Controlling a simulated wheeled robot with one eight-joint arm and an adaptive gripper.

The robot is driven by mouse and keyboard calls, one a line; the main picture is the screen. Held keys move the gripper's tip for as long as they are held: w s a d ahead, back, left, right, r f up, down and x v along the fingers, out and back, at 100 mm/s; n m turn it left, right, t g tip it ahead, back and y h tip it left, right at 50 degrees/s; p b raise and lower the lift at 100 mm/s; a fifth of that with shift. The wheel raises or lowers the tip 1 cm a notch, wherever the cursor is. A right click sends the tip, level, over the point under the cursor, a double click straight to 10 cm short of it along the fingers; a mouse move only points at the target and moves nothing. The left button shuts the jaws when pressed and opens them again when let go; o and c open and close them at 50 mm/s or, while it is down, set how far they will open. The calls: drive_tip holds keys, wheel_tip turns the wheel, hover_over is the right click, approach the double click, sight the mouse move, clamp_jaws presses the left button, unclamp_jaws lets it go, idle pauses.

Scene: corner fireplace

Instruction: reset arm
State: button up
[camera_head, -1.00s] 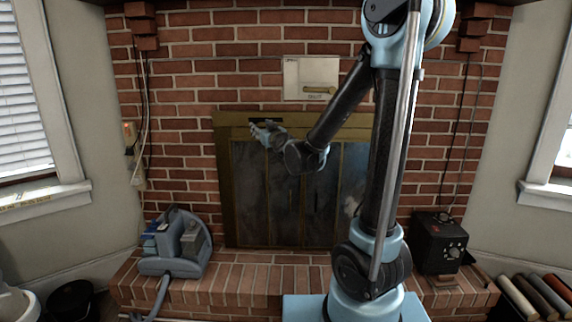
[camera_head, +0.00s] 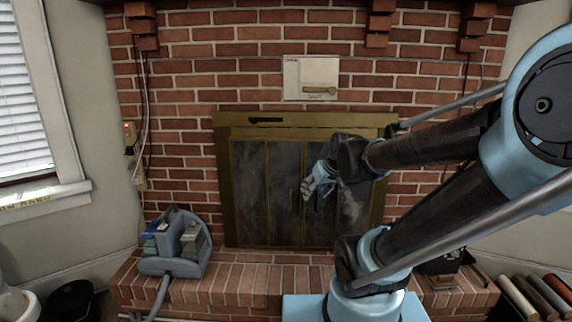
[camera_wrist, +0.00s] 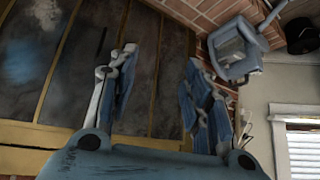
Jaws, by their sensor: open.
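My gripper (camera_head: 318,180) is in front of the glass doors of the fireplace in the head view. My arm reaches to it from the right side of the picture. In the wrist view, my gripper (camera_wrist: 155,100) is open, with its two blue-grey fingers apart and nothing between them. The fireplace (camera_head: 268,190) has a brass frame and dark panels. Its panels also fill the left of the wrist view (camera_wrist: 75,65).
A brick hearth (camera_head: 240,275) runs along the front. A grey-blue cleaning machine (camera_head: 180,245) stands on its left. A black box (camera_head: 440,265) on the right is partly hidden by my arm. Log-like rolls (camera_head: 535,295) lie at far right. A white panel (camera_head: 310,78) is on the wall.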

drive_tip(key=s+d+f+m+g+h, duration=0.1)
drive_tip(key=s+d+f+g, duration=0.1)
drive_tip(key=s, duration=0.6)
drive_tip(key=s+d+f+m+g+h, duration=0.2)
drive_tip(key=s+d+f, duration=0.3)
drive_tip(key=s+d, duration=0.2)
drive_tip(key=shift+s+m+g, duration=0.3)
drive_tip(key=shift+s+g, duration=0.1)
drive_tip(key=shift+s, duration=0.05)
drive_tip(key=shift+w+f, duration=0.15)
drive_tip(key=shift+w, duration=0.35)
idle(1.0)
